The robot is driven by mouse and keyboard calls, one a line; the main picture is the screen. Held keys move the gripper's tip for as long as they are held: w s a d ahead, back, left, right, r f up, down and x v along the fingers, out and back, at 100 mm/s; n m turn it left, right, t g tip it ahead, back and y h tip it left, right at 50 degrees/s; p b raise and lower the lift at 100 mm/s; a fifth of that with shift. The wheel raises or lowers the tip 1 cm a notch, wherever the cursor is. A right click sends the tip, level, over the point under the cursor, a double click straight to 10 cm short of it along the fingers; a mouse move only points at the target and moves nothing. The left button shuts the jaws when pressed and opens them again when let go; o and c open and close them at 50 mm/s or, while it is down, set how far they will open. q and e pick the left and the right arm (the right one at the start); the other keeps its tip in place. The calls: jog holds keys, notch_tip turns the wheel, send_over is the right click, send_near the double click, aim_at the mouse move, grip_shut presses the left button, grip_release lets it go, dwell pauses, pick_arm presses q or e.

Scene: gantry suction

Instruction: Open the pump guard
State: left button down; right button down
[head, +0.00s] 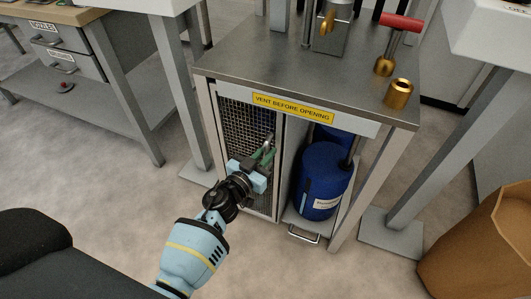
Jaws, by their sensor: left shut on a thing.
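The pump guard (237,122) is a wire-mesh door in a metal frame, on the front left of a steel cabinet. It looks closed or nearly so; I cannot tell exactly. My left gripper (263,162) is at the guard's right side, about mid-height, shut on what appears to be the guard's handle. The handle is mostly hidden by the fingers. My right gripper is out of view.
The cabinet (235,62) has a yellow label (293,107) reading "VENT BEFORE OPENING". A blue tank (322,184) stands in the open bay to the right. A red-handled valve (402,23) rises on top. Floor before the guard is clear.

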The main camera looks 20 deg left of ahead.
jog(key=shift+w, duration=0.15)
pick_arm(q)
jog(key=shift+s, duration=0.15)
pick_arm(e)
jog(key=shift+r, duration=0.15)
